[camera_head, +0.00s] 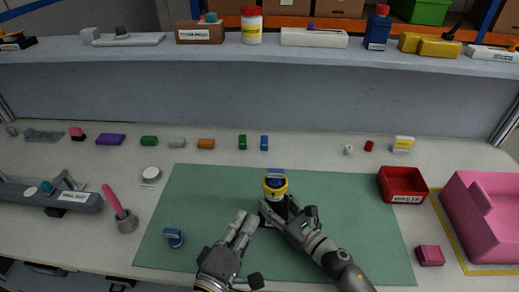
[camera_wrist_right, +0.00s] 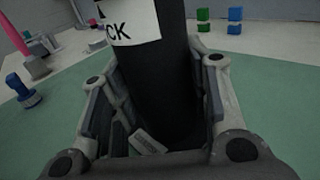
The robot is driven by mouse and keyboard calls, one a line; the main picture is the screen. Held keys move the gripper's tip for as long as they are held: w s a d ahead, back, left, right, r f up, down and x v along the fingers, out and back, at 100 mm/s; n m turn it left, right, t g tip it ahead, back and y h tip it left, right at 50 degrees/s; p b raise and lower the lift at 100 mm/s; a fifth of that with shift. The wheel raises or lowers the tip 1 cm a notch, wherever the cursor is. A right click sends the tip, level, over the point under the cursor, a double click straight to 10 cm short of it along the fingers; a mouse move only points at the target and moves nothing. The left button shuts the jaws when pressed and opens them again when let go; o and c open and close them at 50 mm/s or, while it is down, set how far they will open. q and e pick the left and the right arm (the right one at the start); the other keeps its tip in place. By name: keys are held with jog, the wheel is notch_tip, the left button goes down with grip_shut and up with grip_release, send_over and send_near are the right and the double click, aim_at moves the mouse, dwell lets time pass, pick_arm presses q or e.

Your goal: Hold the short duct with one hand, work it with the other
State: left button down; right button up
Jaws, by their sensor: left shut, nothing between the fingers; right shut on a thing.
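A dark upright piece (camera_wrist_right: 165,75) with a white label ending in "CK" stands between my right gripper's fingers (camera_wrist_right: 158,95). In the head view it shows a yellow collar (camera_head: 275,190) and a blue top (camera_head: 276,173). I cannot tell for sure whether it is the short duct. My right gripper (camera_head: 284,212) is shut on it at the middle of the green mat (camera_head: 195,205). My left gripper (camera_head: 245,219) is shut and empty, just left of the piece and apart from it. The lower part of the piece is hidden by my right gripper.
A small blue part (camera_head: 173,238) stands on the mat's left side. A pink-handled tool (camera_head: 116,203) stands left of the mat. A red bin (camera_head: 402,184) sits at the mat's right edge, near a large pink block (camera_head: 485,215). Several small blocks line the back.

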jog(key=o, duration=1.4)
